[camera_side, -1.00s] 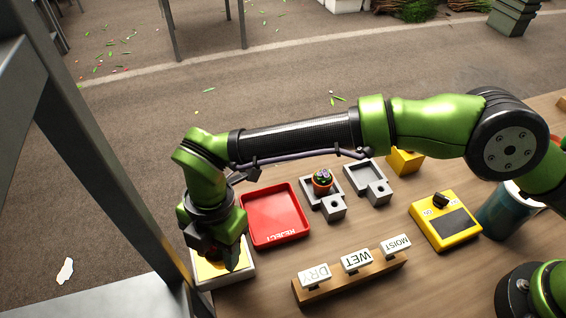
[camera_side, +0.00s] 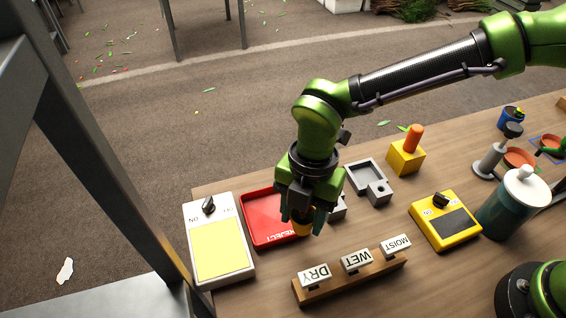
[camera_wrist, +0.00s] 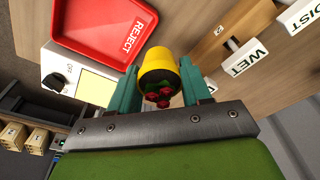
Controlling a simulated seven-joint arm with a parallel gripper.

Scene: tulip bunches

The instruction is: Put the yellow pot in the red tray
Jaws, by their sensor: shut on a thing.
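My gripper (camera_side: 303,212) is shut on the yellow pot (camera_wrist: 158,66), which holds a small plant with red blooms and green leaves. In the wrist view the pot sits between my two teal fingertips (camera_wrist: 160,88). The tray also shows at the upper left of the wrist view (camera_wrist: 100,25), apart from the pot.
A white box with a yellow pad and black knob (camera_side: 220,205) stands left of the tray. A rack with DRY, WET and MOIST tags (camera_side: 350,275) is in front. A grey holder (camera_side: 368,178), yellow device (camera_side: 445,220) and yellow block with orange peg (camera_side: 405,158) are to the right.

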